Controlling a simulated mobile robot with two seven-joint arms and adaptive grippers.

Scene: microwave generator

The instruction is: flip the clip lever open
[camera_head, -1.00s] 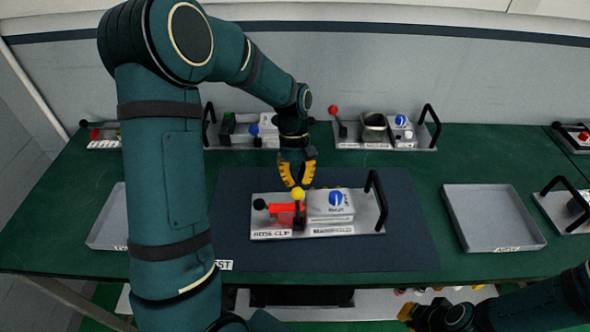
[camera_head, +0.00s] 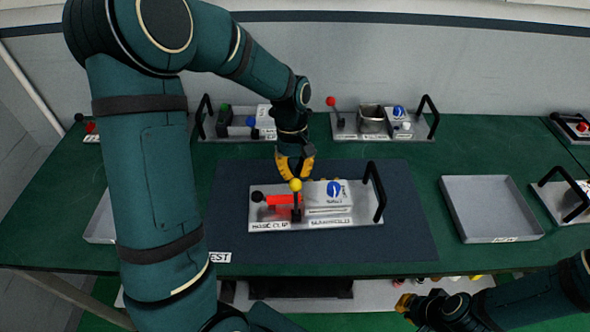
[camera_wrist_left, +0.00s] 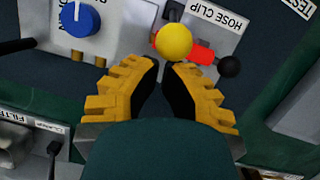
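The hose clip module is a grey plate (camera_head: 331,223) with a black handle, lying on the dark mat. Its clip lever has a yellow ball knob (camera_head: 295,185) on a dark stem, standing roughly upright beside a red part (camera_head: 279,200) and a black ball (camera_head: 257,196). My left gripper (camera_head: 295,174) is just behind and above the knob, pointing down. In the left wrist view its fingers (camera_wrist_left: 164,68) are apart with nothing between them, and the yellow knob (camera_wrist_left: 174,42) lies just beyond the tips. My right gripper (camera_head: 404,303) is low at the right; its finger opening is unclear.
A blue knob (camera_head: 334,188) sits on the white block right of the lever. The black handle (camera_head: 375,190) rises at the plate's right end. Other modules stand along the back. An empty grey tray (camera_head: 490,208) is at the right.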

